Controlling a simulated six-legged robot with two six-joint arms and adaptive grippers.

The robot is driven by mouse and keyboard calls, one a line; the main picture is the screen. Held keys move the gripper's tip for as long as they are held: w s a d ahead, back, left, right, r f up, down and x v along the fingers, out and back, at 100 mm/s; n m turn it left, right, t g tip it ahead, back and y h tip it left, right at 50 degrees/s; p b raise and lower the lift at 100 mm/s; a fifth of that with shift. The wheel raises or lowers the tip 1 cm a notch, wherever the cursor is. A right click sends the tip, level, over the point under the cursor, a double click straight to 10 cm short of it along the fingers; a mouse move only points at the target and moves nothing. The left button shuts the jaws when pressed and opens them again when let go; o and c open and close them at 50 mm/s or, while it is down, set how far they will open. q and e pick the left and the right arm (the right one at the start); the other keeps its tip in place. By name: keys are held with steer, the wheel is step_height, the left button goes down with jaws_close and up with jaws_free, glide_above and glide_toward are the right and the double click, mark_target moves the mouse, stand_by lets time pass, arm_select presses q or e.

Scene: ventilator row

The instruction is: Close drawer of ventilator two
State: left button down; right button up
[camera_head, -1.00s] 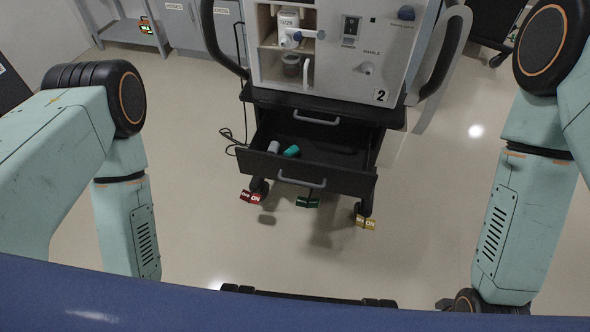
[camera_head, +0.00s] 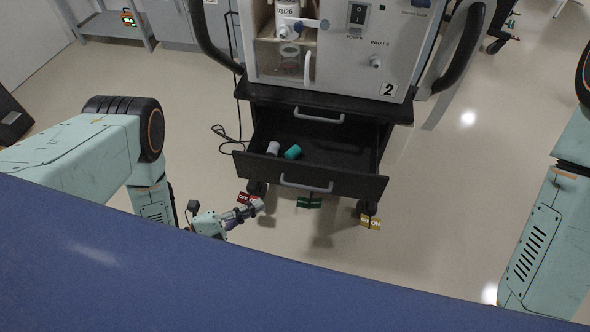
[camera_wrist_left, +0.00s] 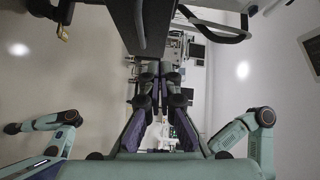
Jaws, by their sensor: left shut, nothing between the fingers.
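Ventilator two (camera_head: 335,45), a pale unit marked "2", stands on a black cart. The cart's lower drawer (camera_head: 300,178) is pulled out, with a grey curved handle (camera_head: 306,186) on its front. A white cylinder (camera_head: 272,148) and a teal cylinder (camera_head: 293,152) lie inside it. My left gripper (camera_head: 260,205) is shut and empty, low in front of the drawer's left front corner. In the left wrist view its fingers (camera_wrist_left: 160,78) are together, below a dark panel that appears to be the drawer front (camera_wrist_left: 145,25). My right gripper is out of view.
An upper drawer (camera_head: 318,116) sits above the open one, its front set back. Red (camera_head: 248,199), green (camera_head: 309,202) and yellow (camera_head: 370,221) caster pedals are near the floor. A cable (camera_head: 228,138) lies left of the cart.

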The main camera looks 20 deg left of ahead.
arm_select(q)
steer(key=r+m, duration=0.1)
steer(key=b, duration=0.3)
glide_toward(305, 167)
steer(key=d, duration=0.4)
steer(key=w, duration=0.1)
steer(key=w+b, duration=0.1)
steer(key=w, duration=0.1)
steer(key=shift+d+f, duration=0.2)
steer(key=shift+w+r+b, duration=0.1)
steer(key=shift+w+b, duration=0.2)
steer(key=shift+w, duration=0.3)
steer(key=shift+w, duration=0.1)
